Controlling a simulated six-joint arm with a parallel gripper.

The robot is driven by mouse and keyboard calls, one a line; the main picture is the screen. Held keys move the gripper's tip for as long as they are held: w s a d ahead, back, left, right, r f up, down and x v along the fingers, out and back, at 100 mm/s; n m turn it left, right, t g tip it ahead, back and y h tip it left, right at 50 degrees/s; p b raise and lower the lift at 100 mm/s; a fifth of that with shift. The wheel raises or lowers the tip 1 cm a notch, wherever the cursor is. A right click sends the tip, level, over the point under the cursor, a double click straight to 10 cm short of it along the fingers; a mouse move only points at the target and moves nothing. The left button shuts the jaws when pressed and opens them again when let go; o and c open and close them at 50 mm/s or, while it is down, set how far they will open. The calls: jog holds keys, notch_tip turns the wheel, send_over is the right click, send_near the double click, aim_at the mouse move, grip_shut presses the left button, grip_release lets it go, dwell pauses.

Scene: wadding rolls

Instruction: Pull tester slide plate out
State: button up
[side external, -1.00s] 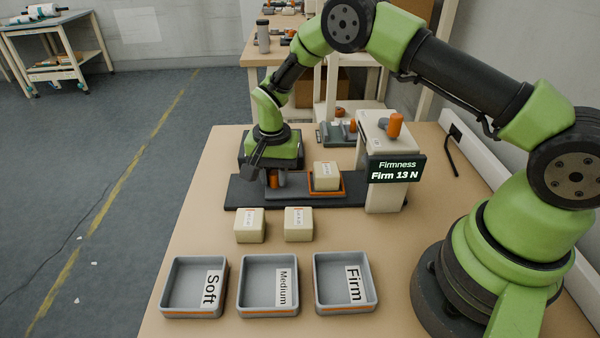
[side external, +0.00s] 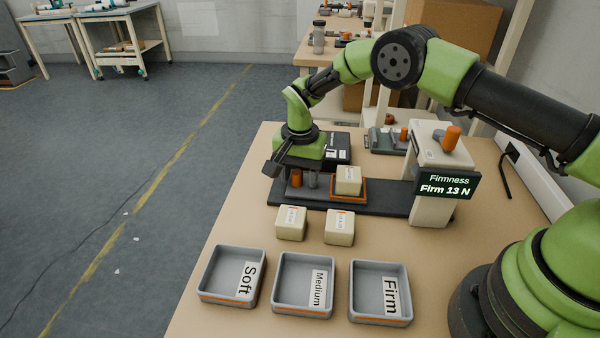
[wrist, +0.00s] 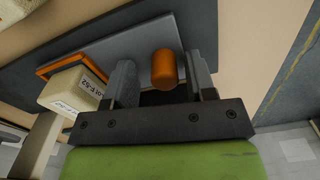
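The grey slide plate (side external: 320,190) lies on the dark base of the tester (side external: 434,200), with part of the base bare between them. It carries an orange-rimmed tray (side external: 363,192) holding a cream wadding block (side external: 348,181), and an upright orange knob (side external: 296,179). My gripper (side external: 293,174) is low over the plate's left end. In the wrist view the knob (wrist: 164,68) stands between the fingers of my gripper (wrist: 162,66), which look open with small gaps on both sides. The display (side external: 446,184) reads "Firm 13 N".
Two cream blocks (side external: 291,223) (side external: 339,228) stand in front of the base. Bins labelled Soft (side external: 208,270), Medium (side external: 280,285) and Firm (side external: 358,290) line the front. A black labelled device (side external: 339,147) sits behind my gripper. The table left of the base is clear.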

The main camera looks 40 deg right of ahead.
jog(key=shift+r, duration=0.15)
notch_tip(320, 180, up, 10)
jog(key=shift+f, duration=0.15)
dwell(0.4)
jog(key=s+d+r+n+t+y, duration=0.1)
jog(key=s+r+n+t, duration=0.1)
jog(key=s+r, duration=0.5)
jog(key=s+d+r+n+t, duration=0.1)
jog(key=s+r, duration=0.2)
jog(key=r, duration=0.8)
jog(key=s+r+n+t+y, duration=0.1)
jog(key=s+n+t, duration=0.2)
jog(key=s, duration=1.5)
jog(key=shift+s+d+n+t, duration=0.15)
jog(key=shift+d+n+t, duration=0.25)
jog(key=shift+t, duration=0.2)
